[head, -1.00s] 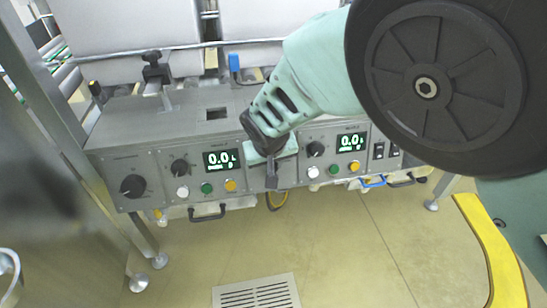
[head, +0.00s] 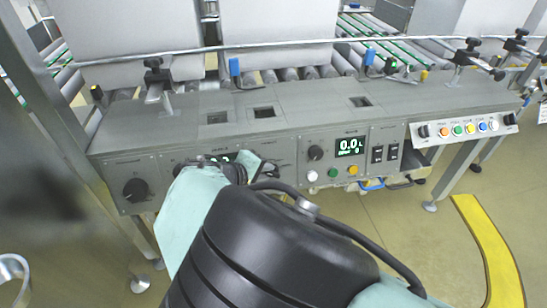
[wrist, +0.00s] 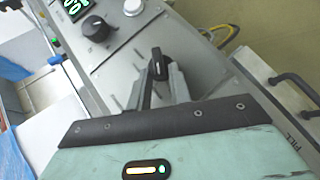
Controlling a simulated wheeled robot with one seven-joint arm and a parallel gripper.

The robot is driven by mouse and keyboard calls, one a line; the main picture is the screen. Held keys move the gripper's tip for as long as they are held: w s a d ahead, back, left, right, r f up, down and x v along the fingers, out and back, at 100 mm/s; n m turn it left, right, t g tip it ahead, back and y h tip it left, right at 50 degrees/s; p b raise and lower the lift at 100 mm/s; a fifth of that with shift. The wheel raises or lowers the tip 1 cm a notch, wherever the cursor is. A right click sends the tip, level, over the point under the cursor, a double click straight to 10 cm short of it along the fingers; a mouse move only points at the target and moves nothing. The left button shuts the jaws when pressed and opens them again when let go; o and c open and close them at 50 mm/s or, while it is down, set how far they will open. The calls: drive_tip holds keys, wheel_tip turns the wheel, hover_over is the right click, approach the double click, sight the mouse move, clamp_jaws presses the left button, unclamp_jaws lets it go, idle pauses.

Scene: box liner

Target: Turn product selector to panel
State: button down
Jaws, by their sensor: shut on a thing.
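The grey control panel (head: 222,131) runs across the head view, with knobs, displays and buttons on its front. In the wrist view a black selector knob (wrist: 160,64) with a light pointer line stands between the fingertips of my gripper (wrist: 159,78). The gripper is shut on this knob. In the head view my gripper (head: 268,171) is at the panel front, left of the right-hand module, and mostly hides the knob. The lettering around the knob is unreadable, so its pointed-at position cannot be told.
Another black knob (wrist: 97,28) and a white button (wrist: 133,7) sit close by. A large dial (head: 135,188) is at the panel's left end. A button strip (head: 468,128) is at the right. Handles (wrist: 290,78) project nearby. Rollers lie behind the panel.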

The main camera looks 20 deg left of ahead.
drive_tip(key=shift+d+f+n+t+h+b, duration=0.3)
drive_tip(key=shift+f+n+t+h, duration=0.1)
drive_tip(key=shift+f+n+t, duration=0.25)
drive_tip(key=shift+r+t, duration=0.1)
drive_tip(key=shift+t, duration=0.15)
drive_tip(key=c, duration=1.5)
unclamp_jaws()
drive_tip(key=shift+w, duration=0.1)
drive_tip(key=shift+a, duration=0.1)
drive_tip(key=shift+r, duration=0.1)
drive_tip(key=shift+a, duration=0.1)
